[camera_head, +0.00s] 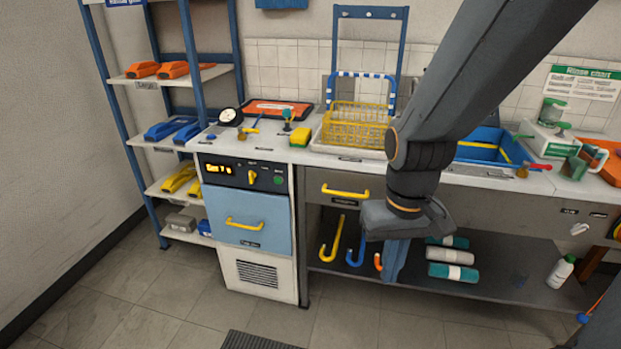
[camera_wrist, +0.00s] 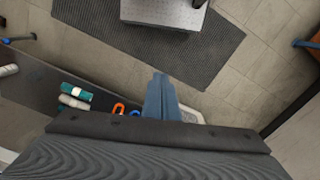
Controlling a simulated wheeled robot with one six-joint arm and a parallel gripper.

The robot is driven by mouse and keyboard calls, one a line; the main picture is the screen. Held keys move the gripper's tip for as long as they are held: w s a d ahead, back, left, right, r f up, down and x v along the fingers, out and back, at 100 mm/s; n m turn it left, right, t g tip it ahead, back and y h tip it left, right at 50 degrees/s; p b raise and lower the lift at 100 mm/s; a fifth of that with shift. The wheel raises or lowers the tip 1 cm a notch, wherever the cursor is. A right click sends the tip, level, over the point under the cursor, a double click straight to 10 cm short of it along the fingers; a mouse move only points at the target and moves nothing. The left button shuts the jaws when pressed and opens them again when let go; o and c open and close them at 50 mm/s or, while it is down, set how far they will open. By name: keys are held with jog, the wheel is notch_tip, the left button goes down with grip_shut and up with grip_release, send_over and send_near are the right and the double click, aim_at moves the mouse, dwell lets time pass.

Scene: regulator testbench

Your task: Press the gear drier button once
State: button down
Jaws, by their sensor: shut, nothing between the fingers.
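The gear drier (camera_head: 265,275) is a pale cabinet under the left end of the counter. Its black control panel (camera_head: 234,180) has a lit amber display (camera_head: 217,169), a yellow upright knob (camera_head: 252,177) and a small round green button (camera_head: 278,180) at the right end. Below is a blue drawer front (camera_head: 270,234) with a yellow handle (camera_head: 244,224). My gripper (camera_head: 393,272) hangs right of the drier, in front of the counter, pointing down. It is shut and empty, well apart from the button. In the wrist view my gripper (camera_wrist: 160,90) points at the floor; the button is not visible there.
A yellow-handled drawer (camera_head: 345,190) is right of the drier, with hooks and rolled teal bundles (camera_head: 452,271) on the shelf below. A yellow basket (camera_head: 355,125) stands on the counter. A blue shelf rack (camera_head: 112,100) stands left. The floor before the drier is clear except for a dark mat (camera_head: 255,341).

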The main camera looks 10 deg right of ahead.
jog(key=shift+d, duration=0.1)
jog(key=w+a+f+m+t+y+b, duration=0.1)
jog(key=w+a+f+t+b, duration=0.3)
jog(key=w, duration=0.5)
jog(key=w+a+f+m+t+b, duration=0.15)
jog(key=w+f+b, duration=0.3)
jog(key=w, duration=0.55)
jog(key=w+a+f+m+t+y+b, duration=0.1)
jog(key=w+a+f+t+b, duration=0.35)
jog(key=w, duration=0.45)
jog(key=w+a+m+t+y+b, duration=0.3)
jog(key=w+a+t+y+b, duration=0.3)
jog(key=w+a+b, duration=0.5)
jog(key=a+t+b, duration=0.2)
jog(key=a+b, duration=0.1)
jog(key=shift+w+a+f+t, duration=0.3)
jog(key=shift+f+t, duration=0.1)
jog(key=b, duration=0.2)
send_near(278, 181)
jog(key=shift+w+a+r, duration=0.25)
jog(key=shift+w+a, duration=0.45)
jog(key=shift+a, duration=0.05)
jog(key=shift+w+a+r, duration=0.25)
jog(key=shift+w+a, duration=0.45)
jog(key=shift+a, duration=0.05)
jog(key=shift+w+a+r, duration=0.25)
jog(key=shift+w+a, duration=0.45)
